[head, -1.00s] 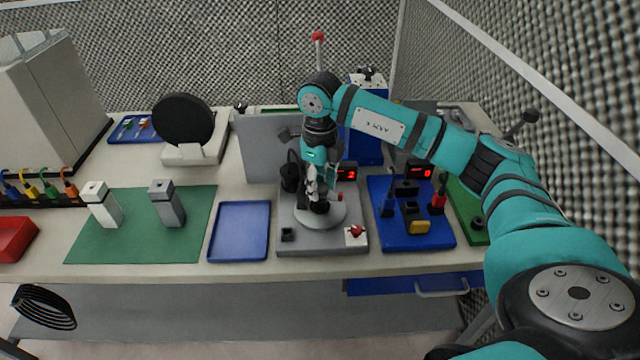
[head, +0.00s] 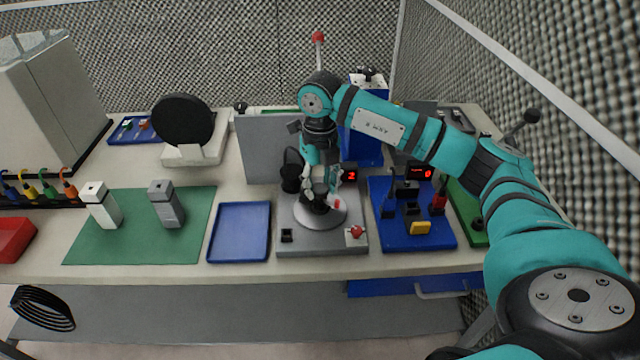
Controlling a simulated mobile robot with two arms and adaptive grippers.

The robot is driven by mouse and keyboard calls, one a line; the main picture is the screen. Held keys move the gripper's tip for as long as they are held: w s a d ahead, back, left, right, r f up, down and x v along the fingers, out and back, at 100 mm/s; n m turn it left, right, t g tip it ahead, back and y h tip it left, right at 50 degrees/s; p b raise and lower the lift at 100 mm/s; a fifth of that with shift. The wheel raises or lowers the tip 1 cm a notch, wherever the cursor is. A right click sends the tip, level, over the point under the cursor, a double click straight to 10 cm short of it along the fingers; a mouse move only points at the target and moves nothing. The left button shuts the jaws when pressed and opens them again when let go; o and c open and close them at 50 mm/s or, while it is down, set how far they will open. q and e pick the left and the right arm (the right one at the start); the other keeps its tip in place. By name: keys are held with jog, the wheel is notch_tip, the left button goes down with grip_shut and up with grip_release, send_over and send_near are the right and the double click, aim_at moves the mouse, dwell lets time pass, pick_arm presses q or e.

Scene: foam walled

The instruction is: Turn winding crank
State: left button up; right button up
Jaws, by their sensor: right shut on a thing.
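The winding station is a grey base plate (head: 293,247) on the bench, with a light grey round disc (head: 338,218) on top. My right gripper (head: 316,197) reaches down over the disc and is shut on the dark crank handle, which it mostly hides. The gripper is tilted, and its wrist comes from above and behind. A small red part shows beside the fingers. A red digital display (head: 350,175) behind the disc seems to read 2. My left gripper is not in view.
A red knob (head: 356,232) sits at the base's front right. A blue tray (head: 240,258) stands left of the base, and a blue board (head: 388,237) with plugs stands right. A grey upright panel (head: 262,150) and a black cylinder (head: 290,176) are close behind the disc.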

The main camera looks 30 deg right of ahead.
jog(key=shift+w+d+r+m, duration=0.1)
jog(key=shift+m, duration=0.85)
jog(key=shift+w+r+m, duration=0.1)
jog(key=shift+m, duration=4.45)
jog(key=shift+m+p, duration=0.55)
jog(key=shift+m, duration=1.45)
jog(key=shift+m+p, duration=0.35)
jog(key=shift+m, duration=1.55)
jog(key=shift+m+p, duration=0.6)
jog(key=shift+m, duration=1.5)
jog(key=shift+m+p, duration=0.5)
jog(key=shift+m, duration=0.7)
jog(key=shift+s+m+p, duration=0.1)
jog(key=shift+m+p, duration=0.45)
jog(key=shift+m, duration=0.25)
jog(key=shift+m+p, duration=0.3)
jog(key=shift+m, duration=0.2)
